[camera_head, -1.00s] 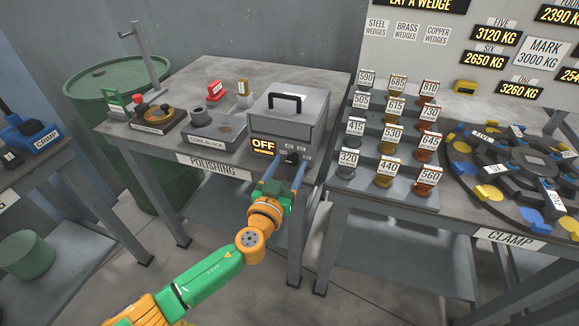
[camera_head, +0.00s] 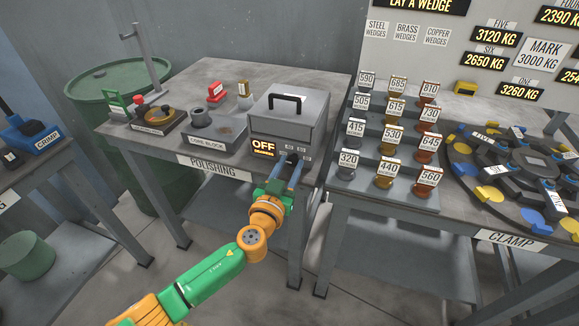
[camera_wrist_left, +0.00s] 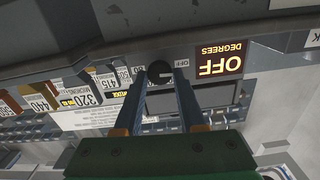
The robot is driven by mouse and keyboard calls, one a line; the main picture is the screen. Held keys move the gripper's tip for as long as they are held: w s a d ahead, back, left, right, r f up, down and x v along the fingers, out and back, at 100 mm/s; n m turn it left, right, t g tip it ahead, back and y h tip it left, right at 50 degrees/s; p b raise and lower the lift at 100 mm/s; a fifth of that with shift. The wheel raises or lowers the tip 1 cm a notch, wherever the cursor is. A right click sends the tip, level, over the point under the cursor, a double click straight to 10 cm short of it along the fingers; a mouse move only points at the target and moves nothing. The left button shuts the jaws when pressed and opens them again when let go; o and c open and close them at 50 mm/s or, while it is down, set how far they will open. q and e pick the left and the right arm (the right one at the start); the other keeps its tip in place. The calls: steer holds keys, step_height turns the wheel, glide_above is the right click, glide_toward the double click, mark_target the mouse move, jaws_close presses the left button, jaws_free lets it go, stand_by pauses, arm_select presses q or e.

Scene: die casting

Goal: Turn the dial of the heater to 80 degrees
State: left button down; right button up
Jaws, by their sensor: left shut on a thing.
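The heater (camera_head: 290,113) is a grey box with a black top handle, at the right end of the polishing table. Its display (camera_head: 264,146) reads OFF. In the left wrist view the display (camera_wrist_left: 220,65) shows upside down, with DEGREES on it. The dark round dial (camera_wrist_left: 160,72) sits on the heater's front, beside a small OFF mark. My left gripper (camera_wrist_left: 162,84) is shut on the dial, one blue finger on each side. In the head view the left gripper (camera_head: 291,164) reaches the front of the heater. My right gripper is not in view.
The polishing table (camera_head: 190,85) also bears a core block (camera_head: 216,133), a red item (camera_head: 215,91) and a green stand (camera_head: 116,104). Stepped racks of labelled wedges (camera_head: 386,175) stand close on the right, beside a round clamp fixture (camera_head: 520,170).

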arm_select(q)
steer(key=m, duration=0.4)
steer(key=shift+f+b, duration=0.1)
steer(key=shift+b, duration=0.25)
steer(key=m, duration=0.4)
steer(key=shift+m, duration=0.3)
steer(key=m, duration=0.4)
steer(key=shift+d+m, duration=0.1)
steer(key=shift+m, duration=0.2)
steer(key=m, duration=0.4)
steer(key=shift+f, duration=0.1)
steer(key=m+p, duration=0.1)
steer(key=m, duration=0.4)
steer(key=m+p, duration=0.1)
steer(key=m, duration=0.3)
steer(key=shift+f+m, duration=0.1)
steer(key=shift+m, duration=0.2)
steer(key=m, duration=0.4)
steer(key=shift+p, duration=0.4)
steer(key=shift+f+m+p, duration=0.1)
steer(key=shift+m+p, duration=0.3)
steer(key=shift+m, duration=1.7)
